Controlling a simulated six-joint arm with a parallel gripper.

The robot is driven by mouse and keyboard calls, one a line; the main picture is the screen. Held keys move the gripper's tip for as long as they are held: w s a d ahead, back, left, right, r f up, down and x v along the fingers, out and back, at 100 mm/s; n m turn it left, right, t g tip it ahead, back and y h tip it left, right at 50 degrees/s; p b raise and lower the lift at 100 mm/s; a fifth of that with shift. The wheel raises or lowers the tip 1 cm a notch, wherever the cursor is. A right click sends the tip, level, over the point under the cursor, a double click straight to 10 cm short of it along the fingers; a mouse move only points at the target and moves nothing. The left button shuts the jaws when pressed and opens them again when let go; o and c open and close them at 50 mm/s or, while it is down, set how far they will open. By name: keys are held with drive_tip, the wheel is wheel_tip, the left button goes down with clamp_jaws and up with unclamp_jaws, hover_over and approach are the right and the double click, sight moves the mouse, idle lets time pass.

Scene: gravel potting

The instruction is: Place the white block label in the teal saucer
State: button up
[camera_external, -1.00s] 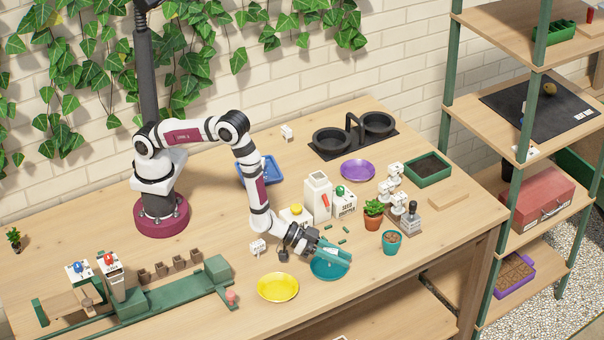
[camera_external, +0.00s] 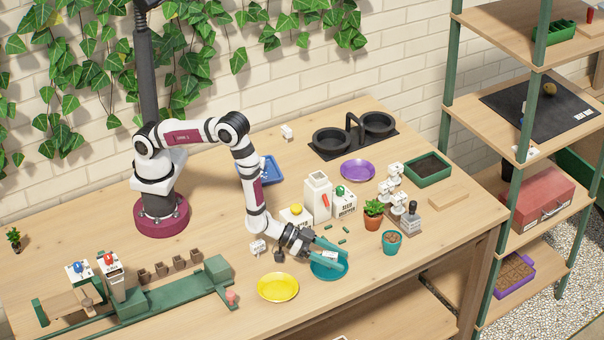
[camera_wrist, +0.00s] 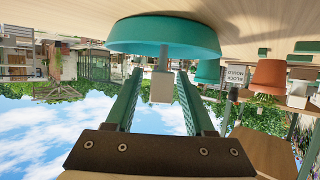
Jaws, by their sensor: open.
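The teal saucer (camera_external: 322,275) stands on the table near its front edge. The white block label (camera_external: 331,255) is at the saucer, between my fingers. In the wrist view the pale block (camera_wrist: 162,88) shows between the fingers, with a stem-like part toward the saucer. My gripper (camera_external: 338,256) is open, its green fingers tilted down over the saucer. In the wrist view (camera_wrist: 160,78) there are gaps between the block and both fingers. Whether the label rests on the saucer floor is hard to tell.
A yellow saucer (camera_external: 278,288) is close at the left. A teal pot (camera_external: 391,243) and a terracotta pot with a plant (camera_external: 373,213) stand to the right. A white dispenser (camera_external: 318,196) is behind. The table right of the teal pot is clear.

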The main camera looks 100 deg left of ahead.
sight(330, 254)
drive_tip(key=shift+r+v, duration=0.2)
drive_tip(key=shift+v, duration=0.85)
wheel_tip(330, 254, up, 7)
drive_tip(key=shift+w+f, duration=0.15)
drive_tip(key=s+a+r+m+g, duration=0.2)
drive_tip(key=s+a+r+g, duration=0.2)
drive_tip(key=s, duration=0.9)
drive_tip(key=s+a+r+m+g+y, duration=0.1)
drive_tip(key=s+a+r+g, duration=0.2)
drive_tip(key=s, duration=1)
drive_tip(key=s+a+r+m+g, duration=0.2)
drive_tip(key=s+a+r+g, duration=0.2)
drive_tip(key=s, duration=0.9)
drive_tip(key=r+g, duration=0.1)
drive_tip(key=g, duration=0.1)
drive_tip(key=shift+a+m+g+y, duration=0.3)
drive_tip(key=shift+g+y, duration=0.1)
